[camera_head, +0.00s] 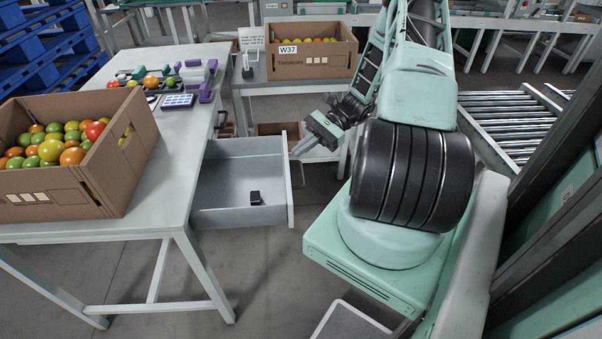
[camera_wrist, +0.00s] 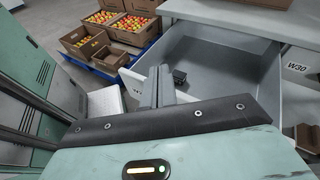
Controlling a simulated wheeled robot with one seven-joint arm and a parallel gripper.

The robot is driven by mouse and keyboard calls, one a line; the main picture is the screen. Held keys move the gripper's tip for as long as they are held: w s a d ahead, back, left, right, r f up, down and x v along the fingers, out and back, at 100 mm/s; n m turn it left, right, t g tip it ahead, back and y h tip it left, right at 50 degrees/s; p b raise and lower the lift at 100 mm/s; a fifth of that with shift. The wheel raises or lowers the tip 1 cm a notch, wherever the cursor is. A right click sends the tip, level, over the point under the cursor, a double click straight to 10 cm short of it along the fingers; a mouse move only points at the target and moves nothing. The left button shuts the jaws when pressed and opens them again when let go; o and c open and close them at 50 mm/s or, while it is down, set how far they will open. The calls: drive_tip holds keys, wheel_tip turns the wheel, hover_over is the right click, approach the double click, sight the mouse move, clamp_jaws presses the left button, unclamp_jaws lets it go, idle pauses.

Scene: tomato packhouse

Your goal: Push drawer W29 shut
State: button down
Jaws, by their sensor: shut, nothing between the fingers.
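The grey drawer (camera_head: 235,180) stands pulled out from the right side of the left table, its front panel (camera_head: 290,185) facing my arm. A small black object (camera_head: 255,197) lies inside it. In the wrist view the open drawer (camera_wrist: 215,75) also shows; part of a label starting with W is on its front, the rest hidden by my fingers. My gripper (camera_head: 298,152) is shut and empty, at the far end of the drawer front. In the wrist view its fingers (camera_wrist: 157,82) overlap the front panel; I cannot tell whether they touch it.
The table (camera_head: 180,140) bears a cardboard box of tomatoes (camera_head: 125,165) and a small blue-screened device (camera_head: 178,101). A box labelled W37 (camera_head: 305,62) stands behind. A W30 label (camera_wrist: 297,67) shows beside the drawer.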

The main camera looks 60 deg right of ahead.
sight(301, 168)
drive_tip(key=s+d+f+m+t+h+b, duration=0.1)
drive_tip(key=s+d+f+m+t+h, duration=0.1)
drive_tip(key=s+d+f+m+t, duration=0.7)
drive_tip(key=shift+n, duration=0.5)
drive_tip(key=p+x, duration=0.2)
drive_tip(key=x, duration=1.1)
drive_tip(key=shift+w+d+r, duration=0.1)
drive_tip(key=shift+w+d, duration=0.05)
drive_tip(key=p+x, duration=0.2)
drive_tip(key=x, duration=2.3)
drive_tip(key=shift+w+p, duration=0.35)
drive_tip(key=shift+p, duration=0.05)
drive_tip(key=shift+w+a, duration=0.3)
drive_tip(key=shift+a, duration=0.1)
